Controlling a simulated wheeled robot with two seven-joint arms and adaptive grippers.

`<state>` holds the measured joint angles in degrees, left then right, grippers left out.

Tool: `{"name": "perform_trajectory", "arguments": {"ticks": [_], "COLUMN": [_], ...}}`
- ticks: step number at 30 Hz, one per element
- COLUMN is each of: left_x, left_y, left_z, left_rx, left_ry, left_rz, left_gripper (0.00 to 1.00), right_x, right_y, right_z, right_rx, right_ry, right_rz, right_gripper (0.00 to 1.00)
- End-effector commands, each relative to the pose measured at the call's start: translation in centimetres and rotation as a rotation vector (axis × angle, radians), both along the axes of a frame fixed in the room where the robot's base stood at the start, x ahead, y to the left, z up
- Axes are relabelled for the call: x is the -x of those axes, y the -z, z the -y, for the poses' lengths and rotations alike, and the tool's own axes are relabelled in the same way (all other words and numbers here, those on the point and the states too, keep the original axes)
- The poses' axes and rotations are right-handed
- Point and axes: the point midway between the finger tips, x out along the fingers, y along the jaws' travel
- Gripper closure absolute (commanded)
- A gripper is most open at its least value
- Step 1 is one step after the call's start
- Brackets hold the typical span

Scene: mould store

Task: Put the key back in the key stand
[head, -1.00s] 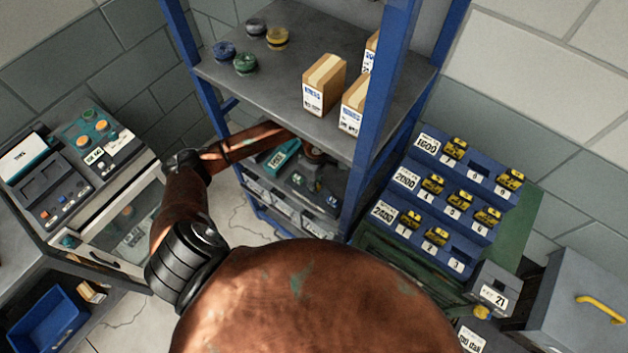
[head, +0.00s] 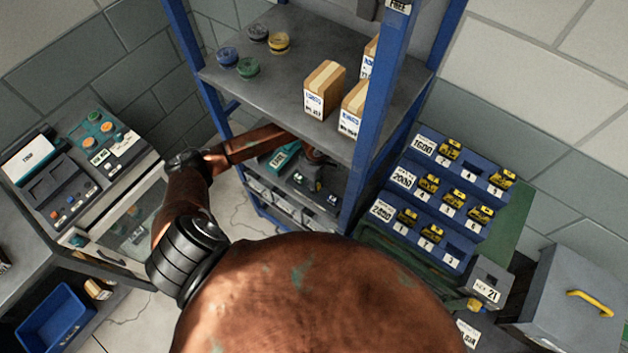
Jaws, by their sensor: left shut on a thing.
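My left gripper (head: 316,186) is low between the shelf posts, by the lower shelf. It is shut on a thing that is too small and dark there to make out. A grey box labelled with the number 21 (head: 489,283), which looks like the key stand, is at the right end of the green bench. A small yellow piece (head: 476,305) shows at its lower front; I cannot tell whether it is a key. The gripper is well to the left of this box. My right gripper is out of view.
The blue-posted shelf (head: 372,120) stands between my left gripper and the blue stepped rack (head: 455,200) of yellow-black pieces. Cartons (head: 322,92) stand on its upper board. A grey case with a yellow handle (head: 590,303) is at the right. A control console (head: 85,160) is at the left.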

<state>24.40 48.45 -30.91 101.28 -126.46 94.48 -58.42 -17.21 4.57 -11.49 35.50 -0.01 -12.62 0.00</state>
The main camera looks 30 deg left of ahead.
Motion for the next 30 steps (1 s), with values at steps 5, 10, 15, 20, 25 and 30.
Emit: {"name": "perform_trajectory", "arguments": {"ticks": [5,10,15,20,25,30], "left_x": [0.1,0.1,0.1,0.1,0.1,0.0], "left_y": [-0.2,0.1,0.6,1.4,2.2,2.7], "left_z": [0.1,0.1,0.0,0.0,0.0,0.0], "left_rx": [-0.001,0.000,-0.001,-0.001,-0.001,-0.001], "left_ry": [0.001,0.001,0.001,0.002,0.002,0.001], "left_rz": [0.000,-0.001,0.000,-0.001,0.000,0.001], "left_gripper": [1.00,1.00,1.00,1.00,1.00,1.00], "right_x": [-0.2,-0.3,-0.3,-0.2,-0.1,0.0], "right_y": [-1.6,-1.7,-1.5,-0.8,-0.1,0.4], "right_z": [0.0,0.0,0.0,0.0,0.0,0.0], "right_rx": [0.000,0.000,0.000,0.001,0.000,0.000], "right_ry": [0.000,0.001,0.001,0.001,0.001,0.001], "right_rz": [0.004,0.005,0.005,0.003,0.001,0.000], "right_gripper": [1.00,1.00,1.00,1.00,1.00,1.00]}}
